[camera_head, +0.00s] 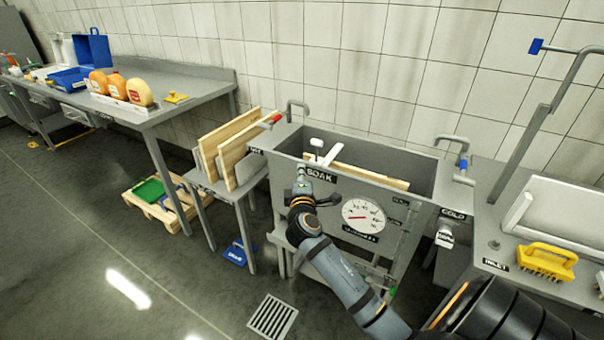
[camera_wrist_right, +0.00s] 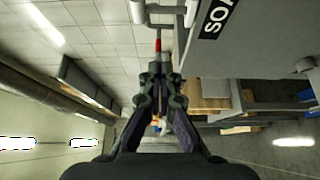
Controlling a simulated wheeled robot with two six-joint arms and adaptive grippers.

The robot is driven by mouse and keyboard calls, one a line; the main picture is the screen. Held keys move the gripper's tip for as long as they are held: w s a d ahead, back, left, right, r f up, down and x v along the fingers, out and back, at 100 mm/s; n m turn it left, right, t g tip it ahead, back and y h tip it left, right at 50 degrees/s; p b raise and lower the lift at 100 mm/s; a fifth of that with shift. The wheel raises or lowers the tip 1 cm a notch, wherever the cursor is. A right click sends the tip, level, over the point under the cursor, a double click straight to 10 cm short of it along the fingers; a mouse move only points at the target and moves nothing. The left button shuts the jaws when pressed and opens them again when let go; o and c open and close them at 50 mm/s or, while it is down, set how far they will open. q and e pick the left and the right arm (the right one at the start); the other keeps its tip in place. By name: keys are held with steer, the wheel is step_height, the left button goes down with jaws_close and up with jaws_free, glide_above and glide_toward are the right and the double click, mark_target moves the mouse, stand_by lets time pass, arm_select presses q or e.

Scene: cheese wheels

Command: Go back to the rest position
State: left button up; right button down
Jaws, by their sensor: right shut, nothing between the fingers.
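My right arm reaches in from the bottom right of the head view. Its gripper (camera_head: 302,176) is in front of the grey sink's front wall, just left of the SOAK label (camera_head: 318,175). In the right wrist view the two fingers (camera_wrist_right: 157,75) are together with nothing between them. The SOAK label also shows at the top right there (camera_wrist_right: 217,15). I cannot tell whether the gripper touches the sink. My left gripper is not in view.
The soak sink (camera_head: 425,205) carries a round dial (camera_head: 363,216). Wooden boards (camera_head: 228,145) lean on a stand to its left. A yellow brush (camera_head: 545,261) lies on the right counter. A floor drain (camera_head: 272,316) and open floor lie at the lower left.

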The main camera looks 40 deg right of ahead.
step_height(320, 180, down, 16)
steer(key=g+y+p, duration=0.2)
steer(key=g+y, duration=0.1)
steer(key=s+a+f+m+g+y+p, duration=0.1)
steer(key=s+a+f+m+g+y, duration=0.1)
steer(key=s+f, duration=0.6)
steer(key=s+a+f+m+g+y+p, duration=0.1)
steer(key=s+a+f+g, duration=0.15)
steer(key=f, duration=0.95)
arm_select(q)
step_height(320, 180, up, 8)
steer(key=p, duration=0.3)
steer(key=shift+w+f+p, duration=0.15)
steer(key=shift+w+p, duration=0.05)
steer(key=shift+p, duration=0.2)
arm_select(e)
steer(key=s+a+f+m+g+y, duration=0.1)
steer(key=s+f, duration=0.5)
steer(key=s, duration=0.6)
steer(key=s+a+f+m+g+y, duration=0.1)
steer(key=s+a+f+m+g, duration=0.2)
steer(key=s, duration=1)
steer(key=s+a+f+m+g+y, duration=0.1)
steer(key=s+a+f+m+g, duration=0.1)
steer(key=s+f, duration=0.7)
steer(key=s+m, duration=0.1)
steer(key=s, duration=0.2)
steer(key=shift+s+a+m+y, duration=0.3)
steer(key=shift+a+m, duration=0.1)
